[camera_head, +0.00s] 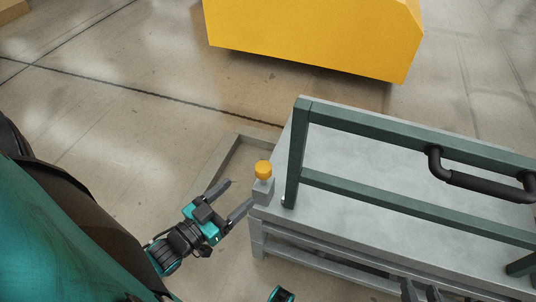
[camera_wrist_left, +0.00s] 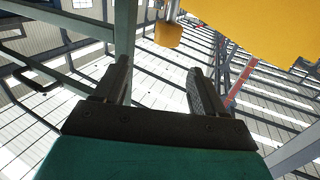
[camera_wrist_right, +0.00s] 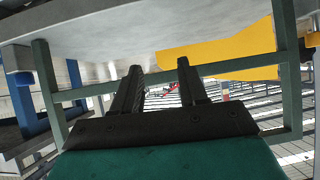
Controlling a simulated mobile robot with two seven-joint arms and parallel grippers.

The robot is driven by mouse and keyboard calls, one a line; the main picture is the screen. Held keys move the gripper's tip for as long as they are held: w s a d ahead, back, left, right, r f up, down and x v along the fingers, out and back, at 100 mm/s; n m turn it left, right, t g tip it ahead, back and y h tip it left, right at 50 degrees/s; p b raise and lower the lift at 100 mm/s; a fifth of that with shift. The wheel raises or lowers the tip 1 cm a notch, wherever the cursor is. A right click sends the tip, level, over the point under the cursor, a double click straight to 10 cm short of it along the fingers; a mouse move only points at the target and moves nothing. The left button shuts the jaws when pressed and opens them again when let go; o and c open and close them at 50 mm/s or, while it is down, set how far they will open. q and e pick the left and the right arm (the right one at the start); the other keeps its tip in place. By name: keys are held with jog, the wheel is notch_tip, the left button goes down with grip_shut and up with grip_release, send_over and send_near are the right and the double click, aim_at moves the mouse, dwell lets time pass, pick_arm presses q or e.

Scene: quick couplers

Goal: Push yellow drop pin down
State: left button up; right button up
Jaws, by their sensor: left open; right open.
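The yellow drop pin (camera_head: 264,168) stands on a small grey block at the left end of the grey cart, beside the green frame post. It also shows in the left wrist view (camera_wrist_left: 168,34), beyond the fingertips. My left gripper (camera_head: 240,196) is open and empty, just left of and below the pin, not touching it as far as I can see. My right gripper (camera_head: 422,292) is at the bottom edge of the head view, partly cut off, in front of the cart. In the right wrist view its open fingers (camera_wrist_right: 158,80) hold nothing.
The grey cart (camera_head: 350,165) carries a green frame (camera_head: 292,160) with a black handle (camera_head: 480,185). A large yellow body (camera_head: 315,38) stands on the floor behind. A low grey floor frame (camera_head: 215,160) lies left of the cart. Floor to the left is clear.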

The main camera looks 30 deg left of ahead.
aim_at(269, 162)
pick_arm(q)
jog(key=w+b, duration=0.1)
jog(key=w, duration=0.7)
jog(key=w+d+b, duration=0.1)
jog(key=w, duration=0.3)
jog(key=shift+f+b, duration=0.25)
jog(key=shift+b, duration=0.1)
jog(key=shift+w+d, duration=0.1)
jog(key=shift+w, duration=0.6)
pick_arm(e)
jog(key=shift+w+a+f, duration=0.2)
jog(key=shift+a+f, duration=0.2)
jog(key=shift+f, duration=0.1)
jog(key=shift+w+a+f, duration=0.15)
jog(key=shift+a+f, duration=0.25)
jog(key=shift+f, duration=0.1)
pick_arm(q)
jog(key=shift+c, duration=0.3)
grip_shut()
pick_arm(e)
jog(key=shift+d, duration=0.1)
